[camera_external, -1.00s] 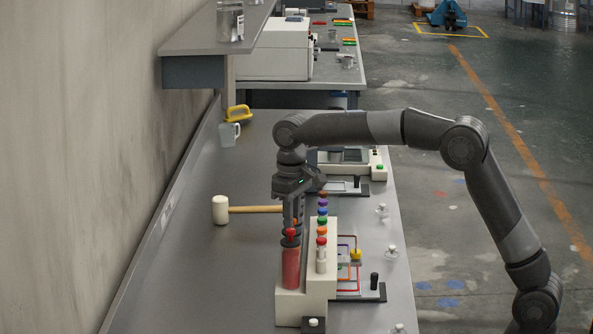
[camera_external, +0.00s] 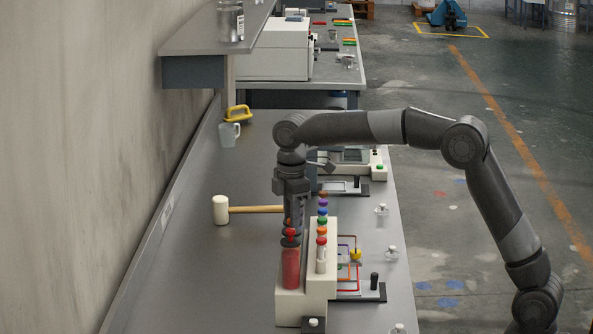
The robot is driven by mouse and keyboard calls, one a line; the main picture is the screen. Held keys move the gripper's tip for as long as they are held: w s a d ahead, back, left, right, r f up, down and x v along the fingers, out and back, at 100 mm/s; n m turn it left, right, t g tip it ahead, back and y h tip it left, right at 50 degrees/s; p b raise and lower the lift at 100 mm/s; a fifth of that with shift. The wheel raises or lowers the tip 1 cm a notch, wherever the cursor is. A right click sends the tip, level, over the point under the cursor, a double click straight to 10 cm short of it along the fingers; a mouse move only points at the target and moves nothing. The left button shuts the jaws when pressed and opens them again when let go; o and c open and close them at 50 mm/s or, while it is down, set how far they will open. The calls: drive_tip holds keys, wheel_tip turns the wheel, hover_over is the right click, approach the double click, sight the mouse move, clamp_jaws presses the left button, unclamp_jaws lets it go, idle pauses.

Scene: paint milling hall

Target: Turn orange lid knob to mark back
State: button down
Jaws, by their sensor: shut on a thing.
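A cream block (camera_external: 319,285) on the bench holds a red cylinder (camera_external: 291,268) at its front left, topped by a red knob (camera_external: 290,233). My gripper (camera_external: 292,222) points straight down over the left row, just behind the red knob. It is shut on a lid knob there, which I take to be the orange one; the fingers and the red knob hide nearly all of it. A right row of coloured caps stands beside it, including an orange one (camera_external: 321,231) and a red one (camera_external: 321,241). The mark cannot be made out.
A white-headed mallet (camera_external: 221,210) lies to the left, its handle reaching toward my gripper. A frame with coloured wires (camera_external: 349,270) and a black post (camera_external: 374,281) stands to the right. Small clear flasks (camera_external: 391,254) line the right edge. The bench's left front is clear.

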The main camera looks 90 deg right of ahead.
drive_tip(key=n, duration=0.4)
drive_tip(key=shift+r+n, duration=0.1)
drive_tip(key=shift+n, duration=2.5)
drive_tip(key=c, duration=1.3)
unclamp_jaws()
wheel_tip(320, 180, up, 11)
drive_tip(key=shift+f, duration=0.2)
